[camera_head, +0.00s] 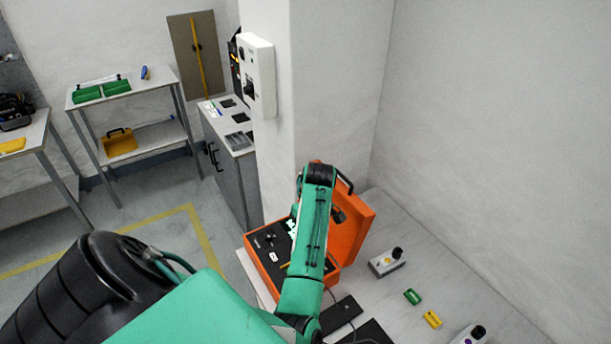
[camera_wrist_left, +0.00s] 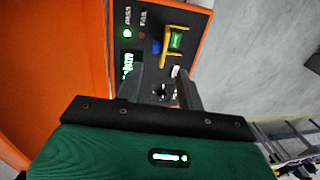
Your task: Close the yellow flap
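The yellow flap (camera_wrist_left: 180,29) shows at the top of the left wrist view, on the black panel (camera_wrist_left: 148,50) of an orange case. It surrounds a small green part (camera_wrist_left: 176,41), with a blue part (camera_wrist_left: 156,47) at its left. I cannot tell its exact angle. My left gripper (camera_wrist_left: 160,84) is over the panel, short of the flap, with its two fingers apart and nothing seen between them but the panel. In the head view my green arm covers part of the case (camera_head: 262,277) and hides the fingertips. My right gripper is not in view.
The case's orange lid (camera_head: 351,240) stands open on the right. Right of it on the table are a grey box with a black knob (camera_head: 386,262), a green block (camera_head: 412,296) and a yellow block (camera_head: 432,319). A wall pillar (camera_head: 283,120) rises behind the case.

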